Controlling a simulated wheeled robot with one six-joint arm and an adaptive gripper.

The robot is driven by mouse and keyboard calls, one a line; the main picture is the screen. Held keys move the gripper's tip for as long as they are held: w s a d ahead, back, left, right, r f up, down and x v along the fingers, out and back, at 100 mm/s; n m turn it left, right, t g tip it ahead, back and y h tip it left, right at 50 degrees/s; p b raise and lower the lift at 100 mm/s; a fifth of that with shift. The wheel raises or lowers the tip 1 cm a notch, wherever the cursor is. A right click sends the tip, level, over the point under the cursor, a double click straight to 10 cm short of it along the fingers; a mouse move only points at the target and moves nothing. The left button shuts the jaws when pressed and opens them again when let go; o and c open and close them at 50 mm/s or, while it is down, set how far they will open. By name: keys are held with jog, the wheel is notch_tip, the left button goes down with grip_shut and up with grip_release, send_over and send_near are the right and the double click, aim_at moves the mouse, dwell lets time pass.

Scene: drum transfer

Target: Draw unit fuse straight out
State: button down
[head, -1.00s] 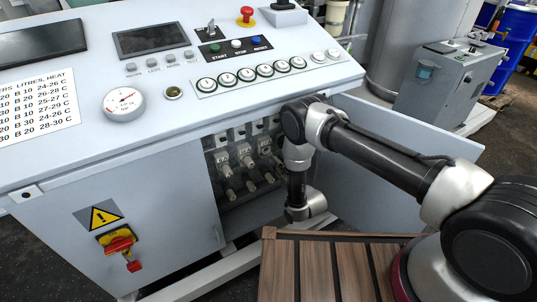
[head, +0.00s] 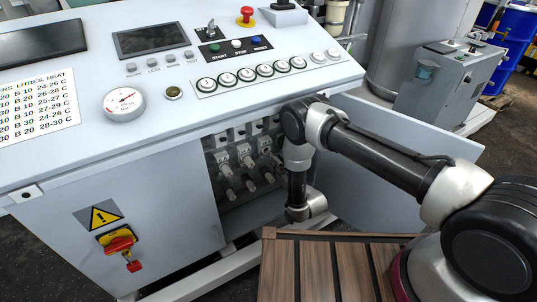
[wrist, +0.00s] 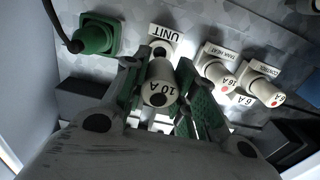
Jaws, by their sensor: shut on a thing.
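The unit fuse (wrist: 160,84) is a pale cylinder marked 10 A, in front of the holder labelled UNIT (wrist: 163,46) in the wrist view. My gripper (wrist: 160,92) has its green-padded fingers on both sides of this fuse and is shut on it. Whether the fuse's far end is still seated in the holder is hidden. In the head view the open fuse compartment (head: 241,165) shows several fuses, and my arm reaches down at its right; the gripper itself is hidden there.
Fuses labelled TANK HEAT (wrist: 219,72) and CONTROL (wrist: 262,88) stand close to the right of my gripper. A green connector (wrist: 97,36) with a black cable is at its left. The open cabinet door (head: 440,150) lies behind my arm, and a slatted wooden surface (head: 330,268) is below.

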aim_at(280, 166)
jog(key=shift+v, duration=2)
